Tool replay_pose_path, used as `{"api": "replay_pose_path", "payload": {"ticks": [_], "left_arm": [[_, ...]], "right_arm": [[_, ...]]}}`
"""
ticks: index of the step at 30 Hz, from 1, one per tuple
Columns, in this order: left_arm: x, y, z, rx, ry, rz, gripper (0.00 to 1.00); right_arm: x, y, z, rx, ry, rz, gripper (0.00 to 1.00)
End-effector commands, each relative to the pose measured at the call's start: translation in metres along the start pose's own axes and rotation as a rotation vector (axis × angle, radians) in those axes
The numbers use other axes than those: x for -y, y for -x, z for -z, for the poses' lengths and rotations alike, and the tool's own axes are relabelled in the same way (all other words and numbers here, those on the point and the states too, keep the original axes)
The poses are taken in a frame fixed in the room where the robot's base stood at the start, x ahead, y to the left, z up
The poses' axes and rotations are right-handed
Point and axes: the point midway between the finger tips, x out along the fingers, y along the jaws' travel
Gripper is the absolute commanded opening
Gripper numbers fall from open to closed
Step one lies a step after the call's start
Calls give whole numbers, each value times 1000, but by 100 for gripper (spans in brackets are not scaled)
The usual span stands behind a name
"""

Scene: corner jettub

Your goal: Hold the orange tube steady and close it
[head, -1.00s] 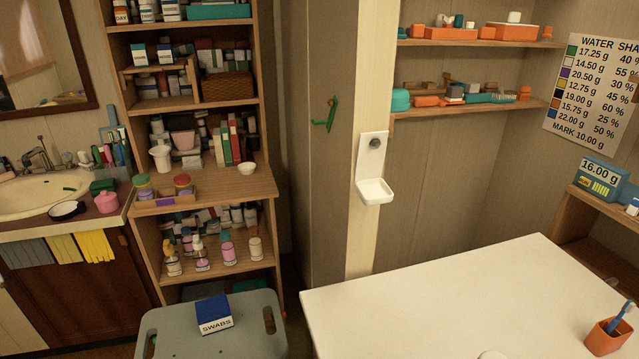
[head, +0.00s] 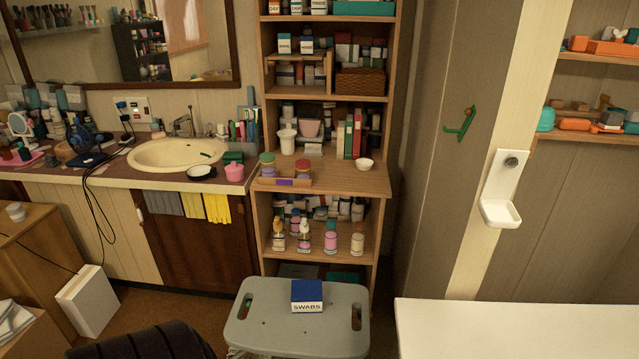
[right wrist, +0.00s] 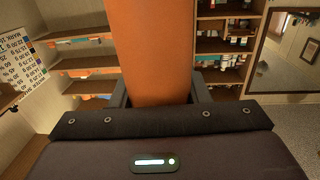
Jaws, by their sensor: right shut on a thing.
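The orange tube (right wrist: 163,45) fills the upper middle of the right wrist view. Its far end runs out of the top of the picture, so its opening and any cap are hidden. My right gripper (right wrist: 160,96) is shut on the tube, with one dark finger on each side of it. In the head view neither gripper nor the tube shows. My left gripper is in no view.
A grey stool (head: 262,331) with a blue and white swabs box (head: 308,292) stands before the wooden shelf unit (head: 330,180). A white table (head: 520,328) is at lower right. A sink counter (head: 178,153) is at left. Brown floor shows between.

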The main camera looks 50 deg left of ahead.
Motion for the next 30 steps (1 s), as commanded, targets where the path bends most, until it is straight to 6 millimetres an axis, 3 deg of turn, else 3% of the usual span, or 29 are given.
{"api": "replay_pose_path", "payload": {"ticks": [10,14,20,27,30], "left_arm": [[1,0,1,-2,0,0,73],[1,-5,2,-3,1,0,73],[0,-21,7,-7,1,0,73],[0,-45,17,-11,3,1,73],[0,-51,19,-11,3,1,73]], "right_arm": [[-1,-1,0,-1,1,-1,0],[-10,-7,3,-1,8,-18,0],[-49,-31,18,2,28,-93,0],[-111,-62,62,0,27,-229,0],[-127,-68,80,0,15,-270,0]]}}
